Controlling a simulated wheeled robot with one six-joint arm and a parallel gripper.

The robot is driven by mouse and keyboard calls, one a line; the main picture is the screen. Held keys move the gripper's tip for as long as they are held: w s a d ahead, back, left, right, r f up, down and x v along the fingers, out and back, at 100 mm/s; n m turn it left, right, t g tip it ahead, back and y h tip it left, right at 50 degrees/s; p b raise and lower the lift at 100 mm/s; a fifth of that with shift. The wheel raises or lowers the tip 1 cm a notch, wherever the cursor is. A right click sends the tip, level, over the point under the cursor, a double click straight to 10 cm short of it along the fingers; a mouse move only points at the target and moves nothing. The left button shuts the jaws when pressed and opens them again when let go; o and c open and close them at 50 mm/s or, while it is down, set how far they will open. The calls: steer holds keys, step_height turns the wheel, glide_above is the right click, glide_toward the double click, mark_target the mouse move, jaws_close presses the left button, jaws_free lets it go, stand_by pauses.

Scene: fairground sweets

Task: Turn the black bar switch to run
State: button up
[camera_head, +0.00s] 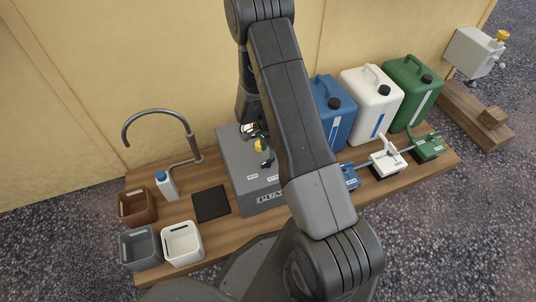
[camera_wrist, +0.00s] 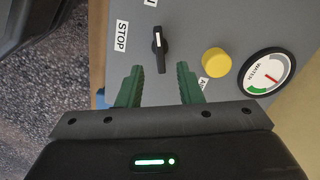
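The black bar switch (camera_wrist: 159,48) is on the grey face of the pump box in the wrist view. Its long axis runs nearly up and down in that picture, and its white line is at the upper end. A STOP label (camera_wrist: 121,37) is left of it. Another label (camera_wrist: 151,3) above it is cut off by the picture edge, with only its end showing. My gripper (camera_wrist: 160,70) is open, its green fingers apart below and to either side of the bar, with nothing held. In the head view my arm hides much of the pump box (camera_head: 235,160).
A yellow button (camera_wrist: 216,62) and a round water gauge (camera_wrist: 267,72) sit right of the switch. On the bench are a curved tap (camera_head: 160,112), a white bottle (camera_head: 166,187), small bins (camera_head: 182,243) and a black mat (camera_head: 211,204). Several canisters (camera_head: 371,100) stand at the right.

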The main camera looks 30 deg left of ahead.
mark_target(268, 160)
step_height(268, 160, up, 8)
steer(key=p, duration=0.1)
steer(key=shift+f, duration=0.25)
step_height(268, 160, down, 14)
steer(key=b, duration=0.3)
steer(key=shift+r, duration=0.1)
stand_by(0.4)
